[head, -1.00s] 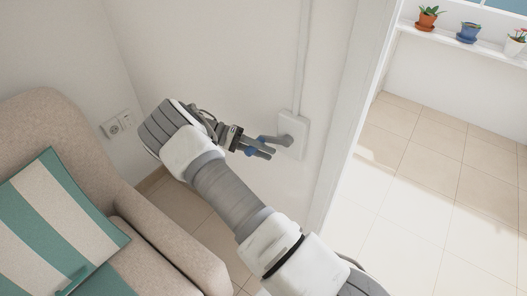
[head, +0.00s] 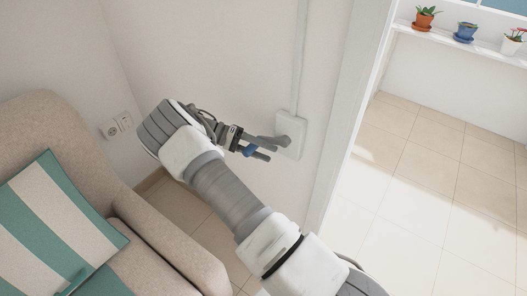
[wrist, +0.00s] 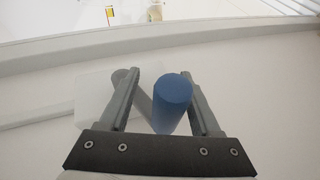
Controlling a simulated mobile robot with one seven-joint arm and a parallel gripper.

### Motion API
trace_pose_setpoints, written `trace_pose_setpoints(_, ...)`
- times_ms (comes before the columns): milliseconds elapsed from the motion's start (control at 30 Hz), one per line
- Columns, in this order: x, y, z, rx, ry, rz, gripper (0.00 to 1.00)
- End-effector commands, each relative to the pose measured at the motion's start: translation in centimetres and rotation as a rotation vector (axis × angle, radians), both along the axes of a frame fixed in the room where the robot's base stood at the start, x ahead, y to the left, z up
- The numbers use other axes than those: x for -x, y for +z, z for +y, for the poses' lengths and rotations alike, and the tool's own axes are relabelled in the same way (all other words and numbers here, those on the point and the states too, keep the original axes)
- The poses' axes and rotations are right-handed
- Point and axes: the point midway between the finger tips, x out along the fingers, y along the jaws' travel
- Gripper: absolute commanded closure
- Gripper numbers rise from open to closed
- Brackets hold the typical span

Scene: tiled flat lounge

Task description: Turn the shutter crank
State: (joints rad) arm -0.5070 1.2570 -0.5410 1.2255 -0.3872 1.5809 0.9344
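The shutter crank is a pale wall plate (head: 297,127) with a grey crank arm (wrist: 146,106) and a blue cylindrical knob (wrist: 173,98). My gripper (head: 272,150) is at the wall plate, its fingers either side of the knob. In the wrist view, my gripper (wrist: 164,75) is open around the knob. The knob is close to the right finger; I cannot tell if they touch. A clear gap separates it from the left finger. In the head view, the fingers hide most of the crank, and only part of the blue knob (head: 251,150) shows.
A beige sofa (head: 165,240) with a striped cushion (head: 60,215) stands at left. A wall socket (head: 117,125) is behind it. A white door frame (head: 345,110) is right of the crank. Tiled floor (head: 430,190) lies open beyond, below a shelf with pots (head: 467,31).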

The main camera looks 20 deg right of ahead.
Motion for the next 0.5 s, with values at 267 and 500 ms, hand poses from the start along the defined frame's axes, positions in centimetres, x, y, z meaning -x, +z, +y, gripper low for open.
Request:
trace_pose_setpoints(267, -0.4, 0.0, 0.7, -0.004, 0.006, -0.003, 0.36)
trace_pose_setpoints(500, -2.1, 1.1, 3.5, -0.003, 0.006, -0.005, 0.36)
